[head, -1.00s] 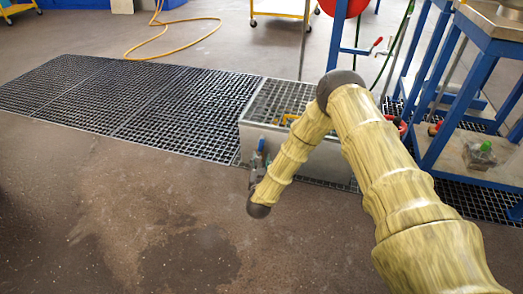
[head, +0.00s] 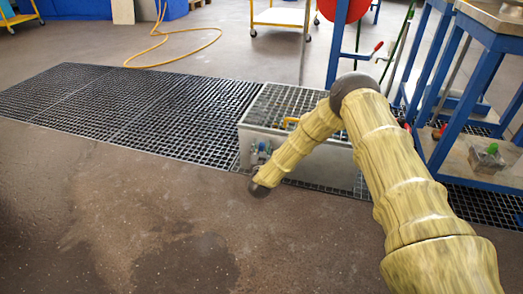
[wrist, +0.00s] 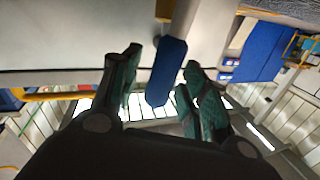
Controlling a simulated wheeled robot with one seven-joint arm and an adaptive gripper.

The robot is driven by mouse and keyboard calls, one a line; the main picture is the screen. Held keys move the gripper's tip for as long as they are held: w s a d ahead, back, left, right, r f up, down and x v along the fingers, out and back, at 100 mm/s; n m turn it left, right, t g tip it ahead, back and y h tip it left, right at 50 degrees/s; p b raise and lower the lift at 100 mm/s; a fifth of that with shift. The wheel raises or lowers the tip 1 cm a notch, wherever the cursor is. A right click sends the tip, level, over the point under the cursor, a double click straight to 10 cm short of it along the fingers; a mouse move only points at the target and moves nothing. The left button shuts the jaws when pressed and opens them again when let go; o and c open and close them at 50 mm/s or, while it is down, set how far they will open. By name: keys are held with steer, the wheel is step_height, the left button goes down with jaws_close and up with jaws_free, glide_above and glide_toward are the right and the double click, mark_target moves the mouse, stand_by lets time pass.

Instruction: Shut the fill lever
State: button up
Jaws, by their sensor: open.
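The fill lever (wrist: 168,70) shows in the wrist view as a blue handle hanging from a pale fitting. My gripper (wrist: 161,75) is open, with one dark green-padded finger to the left of the handle and the other to the right. The handle lies between the fingers; I cannot tell whether either finger touches it. In the head view, a small blue and grey fitting (head: 261,149) shows at the left end of a grey box, close to the end of my arm. My gripper cannot be made out clearly there.
The grey box (head: 325,172) stands on a dark floor grating (head: 150,100). A blue-framed bench (head: 452,140) stands close on the right. A yellow hose (head: 165,45) lies on the floor behind. The floor at the front left is clear.

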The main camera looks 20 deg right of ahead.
jaws_close()
steer(key=shift+d, duration=0.15)
